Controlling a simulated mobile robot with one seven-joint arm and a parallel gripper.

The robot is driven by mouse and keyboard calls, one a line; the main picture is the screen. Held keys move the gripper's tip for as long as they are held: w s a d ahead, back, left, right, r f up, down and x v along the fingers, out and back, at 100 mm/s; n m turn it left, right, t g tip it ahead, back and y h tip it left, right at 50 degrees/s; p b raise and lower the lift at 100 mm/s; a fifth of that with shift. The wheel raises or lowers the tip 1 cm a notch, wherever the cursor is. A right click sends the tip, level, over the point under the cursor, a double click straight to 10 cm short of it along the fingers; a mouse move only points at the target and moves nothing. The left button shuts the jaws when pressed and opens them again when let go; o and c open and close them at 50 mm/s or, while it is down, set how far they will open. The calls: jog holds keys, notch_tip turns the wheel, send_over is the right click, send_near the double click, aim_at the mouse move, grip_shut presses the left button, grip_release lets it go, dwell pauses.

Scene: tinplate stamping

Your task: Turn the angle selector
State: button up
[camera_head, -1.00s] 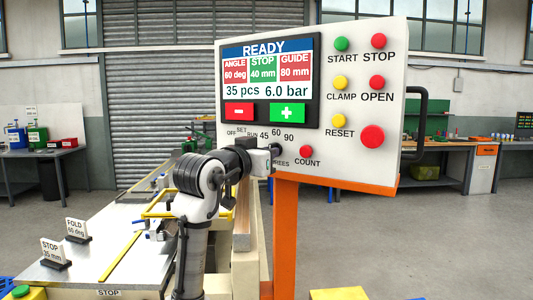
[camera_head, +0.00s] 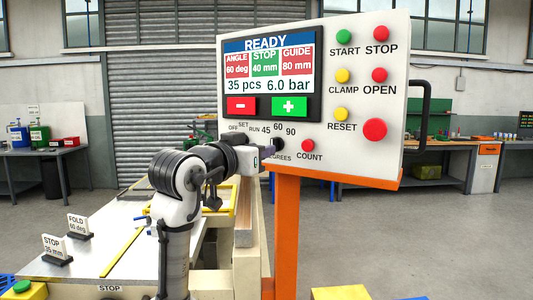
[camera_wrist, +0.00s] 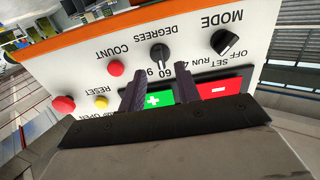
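The angle selector (camera_wrist: 160,56) is a black knob marked DEGREES on the white panel; the wrist view shows it upside down. Its pale pointer mark appears to face the 60. In the head view the selector (camera_head: 279,144) shows just beyond my fingers, by the 45, 60 and 90 marks. My gripper (camera_wrist: 158,78) is open and empty, its two dark fingers apart, with the knob beyond the fingertips and not between them. In the head view my gripper (camera_head: 268,151) is left of the knob. The screen (camera_head: 268,72) reads READY and ANGLE 60 deg.
The black MODE knob (camera_wrist: 225,42) stands beside the selector, and the red COUNT button (camera_wrist: 115,68) on its other side. The minus key (camera_head: 241,106) and plus key (camera_head: 289,106) are above. An orange post (camera_head: 287,235) carries the panel.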

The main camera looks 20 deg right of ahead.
jog(key=b+v, duration=0.1)
jog(key=v, duration=0.8)
jog(key=shift+b, duration=0.4)
jog(key=shift+a, duration=0.1)
